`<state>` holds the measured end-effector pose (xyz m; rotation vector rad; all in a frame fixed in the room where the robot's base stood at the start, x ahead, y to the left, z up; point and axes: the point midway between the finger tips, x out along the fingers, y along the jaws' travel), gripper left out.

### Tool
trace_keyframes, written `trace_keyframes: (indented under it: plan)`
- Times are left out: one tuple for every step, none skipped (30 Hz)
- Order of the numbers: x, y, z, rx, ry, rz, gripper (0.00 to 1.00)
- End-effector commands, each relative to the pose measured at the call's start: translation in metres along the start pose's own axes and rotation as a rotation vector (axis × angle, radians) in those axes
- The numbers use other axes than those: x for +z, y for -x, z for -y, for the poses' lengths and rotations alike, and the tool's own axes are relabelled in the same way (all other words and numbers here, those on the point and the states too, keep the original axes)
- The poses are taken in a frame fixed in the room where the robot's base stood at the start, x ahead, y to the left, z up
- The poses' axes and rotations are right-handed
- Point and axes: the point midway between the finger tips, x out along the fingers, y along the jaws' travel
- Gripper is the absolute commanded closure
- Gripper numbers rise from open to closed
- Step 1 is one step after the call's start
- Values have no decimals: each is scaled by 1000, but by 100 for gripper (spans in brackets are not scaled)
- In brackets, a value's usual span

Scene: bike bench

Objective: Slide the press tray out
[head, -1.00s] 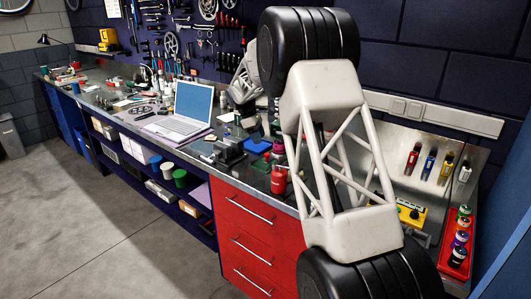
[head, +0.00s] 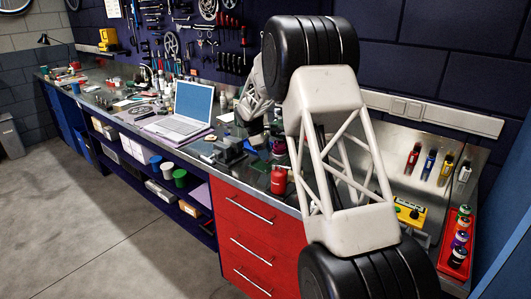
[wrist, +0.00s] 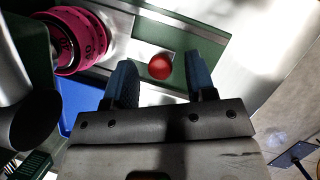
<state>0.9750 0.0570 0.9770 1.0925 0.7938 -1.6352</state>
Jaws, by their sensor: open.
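In the wrist view, my gripper (wrist: 160,75) is open, its two blue-grey fingers apart. A red ball knob (wrist: 160,66) shows between the fingertips; I cannot tell whether either finger touches it. Behind the knob is a green metal frame (wrist: 207,58) with a pale recessed part, seemingly the press and its tray. The tray's exact outline is unclear. A pink numbered dial (wrist: 78,38) is at the upper left, close to the left finger. In the head view, my arm hides most of the press area, and my gripper is not clearly seen.
In the head view, a red bottle (head: 279,180) stands near the bench's front edge, above red drawers (head: 245,238). A vise (head: 229,150) and a laptop (head: 186,113) are to the left. A red tray of bottles (head: 451,262) is at the right. The floor in front is clear.

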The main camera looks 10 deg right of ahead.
Motion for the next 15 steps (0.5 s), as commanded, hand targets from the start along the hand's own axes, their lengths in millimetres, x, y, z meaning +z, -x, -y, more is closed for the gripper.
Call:
trace_keyframes:
  plan:
    - [0,0,0,0,0,0,49]
    - [0,0,0,0,0,0,49]
    - [0,0,0,0,0,0,49]
    - [0,0,0,0,0,0,49]
    - [0,0,0,0,0,0,49]
    - [0,0,0,0,0,0,49]
    - [0,0,0,0,0,0,52]
    - [0,0,0,0,0,0,57]
    - [0,0,0,0,0,0,63]
    - [0,0,0,0,0,0,68]
    - [0,0,0,0,0,0,72]
    - [0,0,0,0,0,0,78]
    - [0,0,0,0,0,0,83]
    - [0,0,0,0,0,0,88]
    - [0,0,0,0,0,0,94]
